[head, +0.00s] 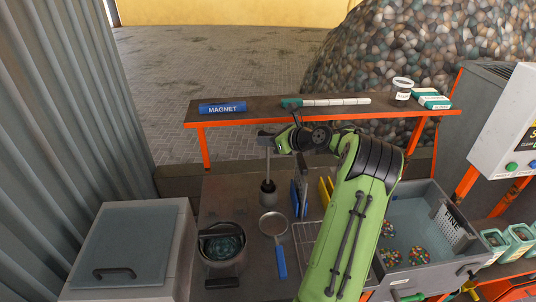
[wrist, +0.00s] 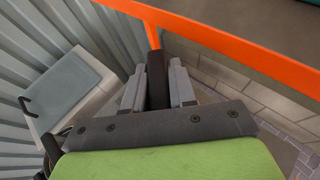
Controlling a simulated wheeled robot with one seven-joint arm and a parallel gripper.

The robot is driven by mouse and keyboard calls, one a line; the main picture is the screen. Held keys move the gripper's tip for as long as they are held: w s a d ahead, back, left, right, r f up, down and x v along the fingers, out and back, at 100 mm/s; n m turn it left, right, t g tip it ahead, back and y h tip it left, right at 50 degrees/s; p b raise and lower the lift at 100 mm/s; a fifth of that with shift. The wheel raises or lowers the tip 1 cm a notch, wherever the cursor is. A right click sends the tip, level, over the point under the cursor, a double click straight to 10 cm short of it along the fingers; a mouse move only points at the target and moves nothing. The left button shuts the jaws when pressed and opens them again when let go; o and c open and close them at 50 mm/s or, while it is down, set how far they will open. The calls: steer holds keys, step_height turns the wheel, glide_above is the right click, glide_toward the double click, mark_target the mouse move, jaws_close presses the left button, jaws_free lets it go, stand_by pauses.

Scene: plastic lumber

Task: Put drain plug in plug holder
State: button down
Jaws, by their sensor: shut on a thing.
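My gripper (head: 268,140) is in front of the shelf's left half, at the end of my green arm. Its jaws (wrist: 157,88) are shut on a dark upright piece, the drain plug (wrist: 156,72). In the head view a thin grey stem of the drain plug (head: 268,164) hangs straight down below the jaws. Under it a dark cup, apparently the plug holder (head: 268,199), stands upright on the grey bench. The stem's lower end meets or overlaps the cup's top; I cannot tell whether it is inside. The wrist view does not show the holder.
A shelf (head: 240,122) on orange rails runs behind, with a magnet block (head: 222,108) on it. A pot (head: 222,246) and blue-handled strainer (head: 273,224) are in front of the cup. Blue paddles (head: 298,199) stand right of it; a water tank (head: 431,200) is farther right.

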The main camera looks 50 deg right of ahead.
mark_target(268, 163)
step_height(268, 163, down, 6)
steer(key=b, duration=0.1)
steer(key=shift+s+f, duration=0.1)
steer(key=c, duration=0.9)
jaws_free()
steer(key=shift+f, duration=0.15)
